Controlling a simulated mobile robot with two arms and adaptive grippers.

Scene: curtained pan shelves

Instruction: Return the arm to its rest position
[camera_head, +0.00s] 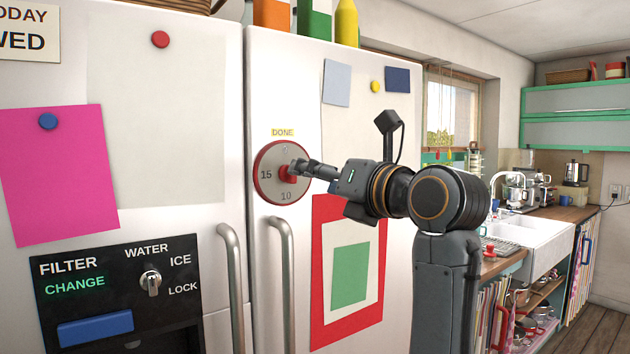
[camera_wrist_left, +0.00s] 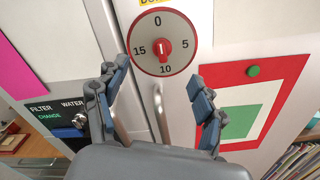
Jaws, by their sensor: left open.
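My left gripper (camera_head: 303,169) reaches toward the white fridge door in the head view. In the left wrist view the left gripper (camera_wrist_left: 160,83) has its two fingers spread apart with nothing between them. A round timer dial (camera_head: 268,188) with a red rim is on the door, and its red knob (camera_head: 285,174) is partly hidden by my fingers. In the left wrist view the dial (camera_wrist_left: 144,62) is beyond the fingertips, and the knob (camera_wrist_left: 162,50) is upright with a white mark. The fingers look apart from the knob. My right gripper is not in view.
Two vertical door handles, the left one (camera_head: 232,290) and the right one (camera_head: 281,290), stand below the dial. A red-framed picture (camera_head: 327,312) is under my forearm. A dispenser panel (camera_head: 119,283) is at left. The counter and sink (camera_head: 545,235) are at right.

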